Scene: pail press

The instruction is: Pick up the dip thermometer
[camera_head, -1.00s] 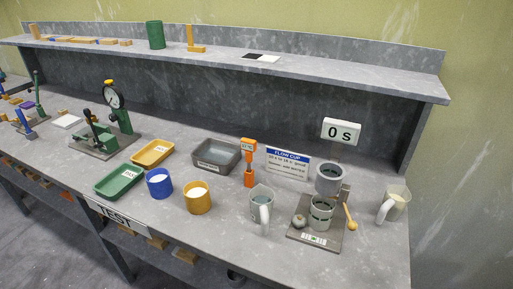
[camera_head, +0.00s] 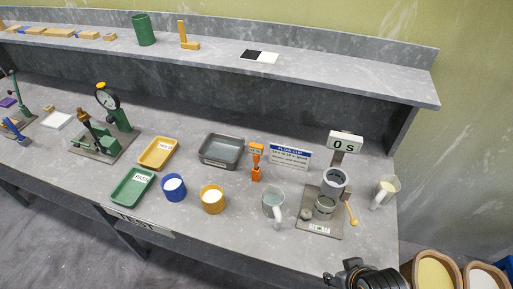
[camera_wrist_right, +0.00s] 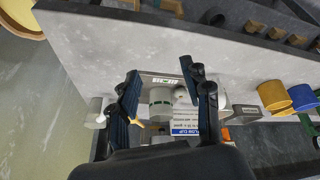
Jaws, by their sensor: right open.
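The dip thermometer, which I take to be the upright orange device with a small display on top (camera_head: 257,162), stands on the bench between the grey tray and the flow cup sign. In the right wrist view only a small orange patch (camera_wrist_right: 224,132) shows near the sign, partly hidden. My right gripper (camera_wrist_right: 165,84) is open with nothing between its fingers. In the head view it shows as a dark shape (camera_head: 345,276) at the bottom right, off the bench's front edge and well away from the thermometer. My left gripper is not in view.
A clear jug (camera_head: 272,204) and the flow cup stand (camera_head: 318,228) are right of the thermometer. Blue (camera_head: 173,189) and yellow (camera_head: 212,201) cups stand in front left, a grey tray (camera_head: 221,151) behind left. The sign (camera_head: 290,157) is close beside it.

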